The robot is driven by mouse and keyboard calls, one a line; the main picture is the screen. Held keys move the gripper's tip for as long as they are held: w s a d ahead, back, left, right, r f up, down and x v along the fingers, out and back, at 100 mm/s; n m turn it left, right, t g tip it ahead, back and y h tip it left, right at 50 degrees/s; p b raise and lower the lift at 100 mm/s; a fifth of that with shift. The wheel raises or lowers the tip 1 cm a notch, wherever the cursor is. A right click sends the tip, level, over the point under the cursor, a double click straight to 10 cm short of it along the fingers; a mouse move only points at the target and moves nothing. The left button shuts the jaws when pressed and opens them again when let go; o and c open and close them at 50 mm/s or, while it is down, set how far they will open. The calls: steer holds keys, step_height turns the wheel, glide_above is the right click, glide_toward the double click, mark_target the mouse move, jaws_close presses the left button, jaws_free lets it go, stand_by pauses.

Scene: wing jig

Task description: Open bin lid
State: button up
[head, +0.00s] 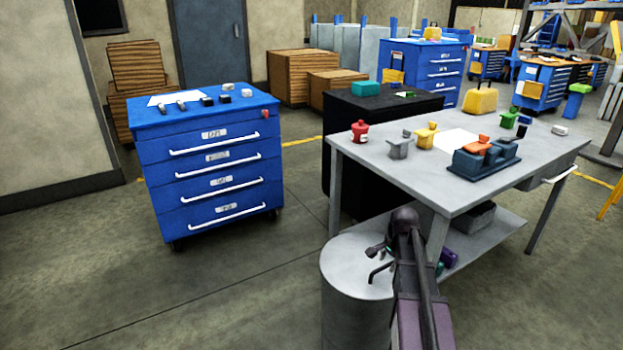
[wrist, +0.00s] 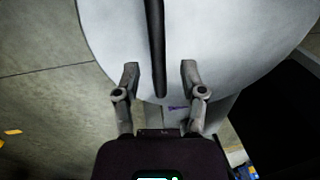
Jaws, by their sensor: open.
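The bin (head: 347,310) is a grey cylinder in front of the workbench, with its flat round lid (head: 345,262) lying on top, closed. In the wrist view the lid (wrist: 110,40) is a pale disc filling the upper middle. A dark bar handle (wrist: 155,45) runs down the lid's centre, its near end between my fingers. My gripper (wrist: 160,80) is open around that end, with a gap on each side. In the head view my gripper (head: 380,254) is over the lid's right part, and my arm hides the bin's right side.
A grey workbench (head: 400,170) with small coloured parts and a blue fixture (head: 485,155) stands just behind the bin. A blue drawer cabinet (head: 208,165) stands at the left. Black cabinet (head: 385,100) is behind the bench. The floor at the front left is clear.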

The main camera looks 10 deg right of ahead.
steer(key=s+a+n+g, duration=0.1)
steer(key=s+a+n, duration=0.6)
steer(key=a, duration=0.4)
steer(key=s+a+n+g, duration=0.1)
steer(key=s+a+n, duration=0.6)
steer(key=a, duration=0.4)
step_height(320, 180, up, 27)
steer(key=w+p, duration=0.1)
steer(key=p, duration=2.6)
steer(key=shift+d+r+h, duration=0.15)
steer(key=shift+d+h, duration=0.05)
steer(key=shift+h, duration=0.1)
jaws_close()
steer(key=shift+d, duration=0.15)
